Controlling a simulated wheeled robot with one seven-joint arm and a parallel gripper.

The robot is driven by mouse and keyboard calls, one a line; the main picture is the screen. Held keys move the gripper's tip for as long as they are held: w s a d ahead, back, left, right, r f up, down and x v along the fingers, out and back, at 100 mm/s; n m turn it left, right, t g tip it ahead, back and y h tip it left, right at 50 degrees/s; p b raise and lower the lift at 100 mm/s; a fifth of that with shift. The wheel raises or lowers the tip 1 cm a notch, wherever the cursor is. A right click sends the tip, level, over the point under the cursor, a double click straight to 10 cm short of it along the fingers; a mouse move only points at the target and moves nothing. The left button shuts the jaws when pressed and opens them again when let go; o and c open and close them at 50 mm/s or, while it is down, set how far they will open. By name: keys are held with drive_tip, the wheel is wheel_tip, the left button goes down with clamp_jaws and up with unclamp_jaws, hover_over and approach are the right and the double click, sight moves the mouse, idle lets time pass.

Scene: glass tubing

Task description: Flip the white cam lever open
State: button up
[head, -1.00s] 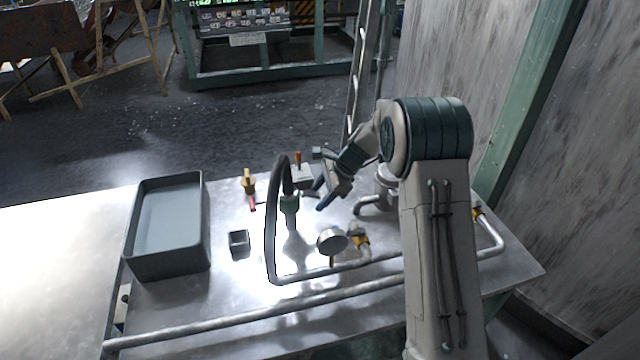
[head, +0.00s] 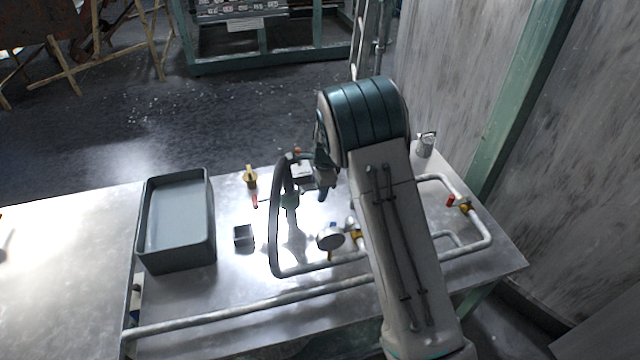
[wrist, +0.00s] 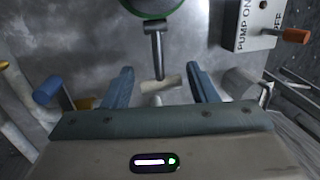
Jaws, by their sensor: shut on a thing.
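The pale cam lever (wrist: 162,84) shows in the wrist view as a short whitish bar between the two blue fingers of my gripper (wrist: 165,88). A dark grey stem (wrist: 155,48) runs from the lever up toward a green ring (wrist: 150,14) at the top edge. In the head view my gripper (head: 322,190) is mostly hidden behind my arm, just right of the green coupling (head: 290,199) with the dark hose (head: 274,230). The lever cannot be made out there.
A white pump switch box (wrist: 250,25) with an orange handle (wrist: 296,36) stands close by. A blue handle (wrist: 47,90) is left of the fingers. A round gauge (head: 330,237), pipes (head: 250,317), a small dark box (head: 243,236) and a grey tray (head: 212,225) are on the bench.

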drive_tip(key=shift+w+r, duration=0.15)
drive_tip(key=shift+w, duration=0.05)
drive_tip(key=o, duration=0.9)
drive_tip(key=shift+v, duration=6.85)
